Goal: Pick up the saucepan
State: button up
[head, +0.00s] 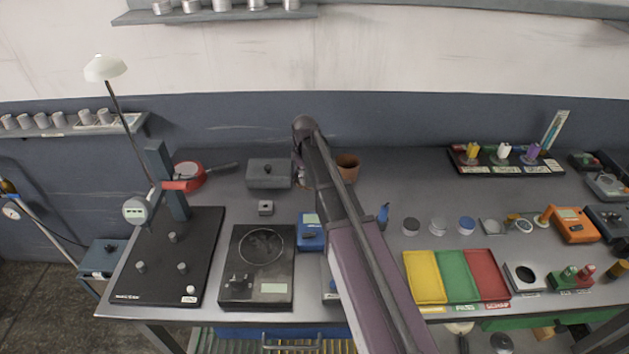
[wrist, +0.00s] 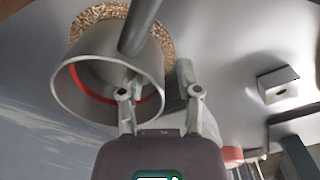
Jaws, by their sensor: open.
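The saucepan (wrist: 66,82) is a grey round pan with a red band inside, close in front of my gripper in the wrist view. A dark grey bar (wrist: 140,22), apparently its handle, runs up from its far side. A speckled cork mat (wrist: 98,14) shows behind it. My gripper (wrist: 160,93) is open. One fingertip overlaps the pan's opening and the other lies right of its rim; I cannot tell whether either touches. In the head view my arm hides the gripper and most of that spot.
A red pan (head: 183,185) with a dark handle lies at the back left. A grey box (head: 268,174), a small box (head: 265,207) and a terracotta pot (head: 348,167) stand near my arm. Yellow, green and red trays (head: 457,276) lie right.

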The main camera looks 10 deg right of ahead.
jog(key=shift+f, duration=0.45)
dwell(0.3)
grip_shut()
